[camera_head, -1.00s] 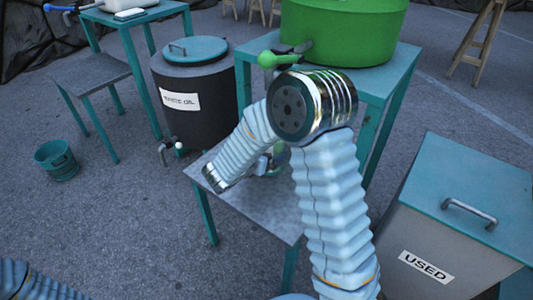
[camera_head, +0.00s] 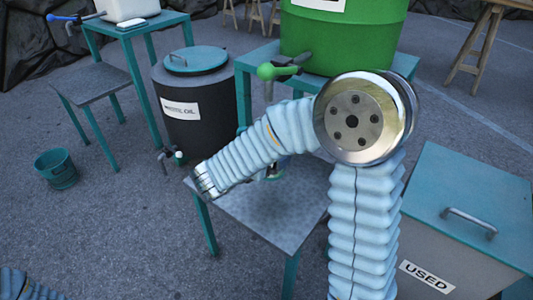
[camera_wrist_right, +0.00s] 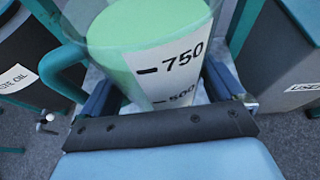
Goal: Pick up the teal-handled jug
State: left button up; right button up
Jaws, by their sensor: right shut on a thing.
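The jug (camera_wrist_right: 130,30) is clear, with a teal handle (camera_wrist_right: 60,65), pale green liquid inside and a white scale reading 750 and 500. In the right wrist view it stands between the fingers of my right gripper (camera_wrist_right: 163,92), which is shut on it. The handle is on the left, outside the fingers. In the head view my right forearm hides most of the jug and gripper; only a small greenish part shows below the forearm. I cannot tell whether the jug's base touches the low grey table (camera_head: 265,215). My left gripper is out of view.
A green tank (camera_head: 345,35) with a green-handled tap (camera_head: 275,71) stands on a taller teal table behind. A dark drum (camera_head: 195,105) with a tap is at left. A lidded "USED" bin (camera_head: 470,200) stands at right. A teal bucket (camera_head: 57,168) is on the ground at far left.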

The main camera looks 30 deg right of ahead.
jog(key=s+a+r, duration=0.3)
jog(key=s, duration=0.3)
jog(key=shift+s+a+r, duration=0.2)
jog(key=shift+s+a, duration=0.1)
jog(key=shift+a, duration=0.1)
dwell(0.5)
